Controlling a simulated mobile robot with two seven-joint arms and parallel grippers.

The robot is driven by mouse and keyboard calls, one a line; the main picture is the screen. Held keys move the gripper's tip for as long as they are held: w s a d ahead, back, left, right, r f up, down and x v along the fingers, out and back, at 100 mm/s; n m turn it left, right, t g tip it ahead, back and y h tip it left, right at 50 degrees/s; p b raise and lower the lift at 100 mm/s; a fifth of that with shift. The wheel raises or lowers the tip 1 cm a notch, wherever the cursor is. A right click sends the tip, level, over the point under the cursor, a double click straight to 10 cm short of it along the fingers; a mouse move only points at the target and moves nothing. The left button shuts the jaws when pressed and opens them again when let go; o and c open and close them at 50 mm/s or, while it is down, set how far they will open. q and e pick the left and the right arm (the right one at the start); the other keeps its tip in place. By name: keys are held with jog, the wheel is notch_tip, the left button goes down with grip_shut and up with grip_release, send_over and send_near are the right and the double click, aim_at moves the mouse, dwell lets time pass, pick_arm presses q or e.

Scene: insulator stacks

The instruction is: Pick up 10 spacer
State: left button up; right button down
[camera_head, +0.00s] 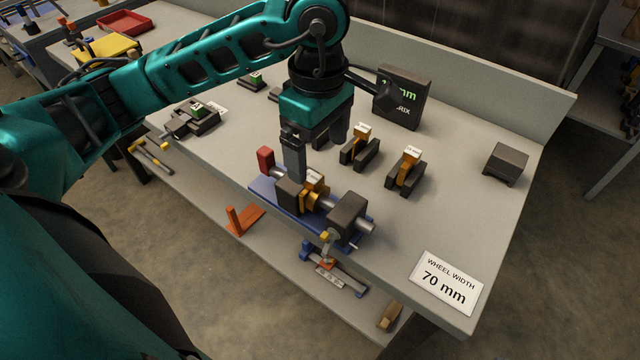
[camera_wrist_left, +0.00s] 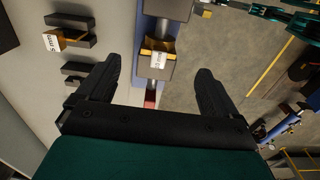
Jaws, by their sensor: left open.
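Orange-yellow spacers with white labels are in the head view. One (camera_head: 362,133) sits in a dark stand (camera_head: 361,155), and another (camera_head: 409,163) sits in a second dark stand (camera_head: 405,183). A third (camera_head: 313,190) is on the metal shaft of the blue fixture (camera_head: 262,187); it also shows in the left wrist view (camera_wrist_left: 158,46). I cannot read which label says 10. My left gripper (camera_head: 307,158) is above the fixture, pointing down. In the left wrist view its two fingers (camera_wrist_left: 157,88) are apart, with nothing held between them. My right gripper is out of view.
Dark blocks hold the shaft ends. A red block (camera_head: 265,159) stands at the fixture's left end. A dark display box (camera_head: 402,97) stands at the back. A card (camera_head: 447,283) reads "WHEEL WIDTH 70 mm". A dark block (camera_head: 505,165) is at right, with bare bench around it.

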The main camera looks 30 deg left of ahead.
aim_at(317, 179)
pick_arm(q)
notch_tip(317, 179, down, 10)
jog(key=shift+a+r, duration=0.15)
jog(key=shift+r, duration=0.05)
dwell(0.3)
jog(key=c, duration=1.1)
jog(key=shift+r, duration=0.15)
jog(key=shift+c, duration=0.2)
